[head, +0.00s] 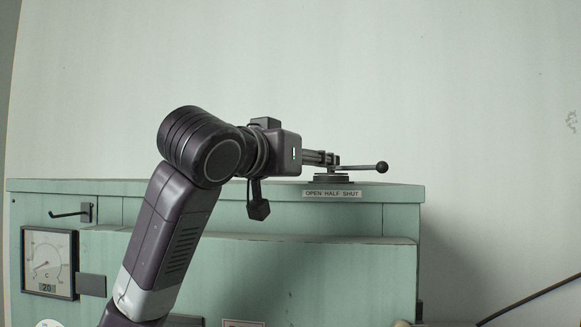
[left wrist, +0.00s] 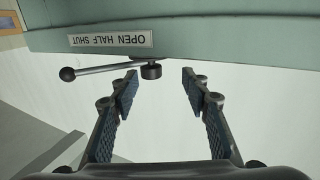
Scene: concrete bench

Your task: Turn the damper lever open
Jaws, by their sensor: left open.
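The damper lever (head: 362,167) is a thin metal rod with a black ball at its end. It sits on a dark round base (head: 333,179) on top of the green cabinet and points right, toward the SHUT end of the OPEN HALF SHUT label (head: 332,193). My left gripper (head: 325,158) is at the lever's hub. In the left wrist view the left gripper (left wrist: 160,82) is open, and the dark hub (left wrist: 151,71) shows between the fingertips. The lever rod (left wrist: 105,68) runs left past one fingertip. I cannot tell whether a finger touches it. My right gripper is not in view.
The green cabinet (head: 230,275) has a stepped front and an upper ledge. A dial gauge (head: 49,262) and a hook (head: 72,213) are on its left. A dark cable (head: 530,297) runs at the lower right. The space above the cabinet is clear to the wall.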

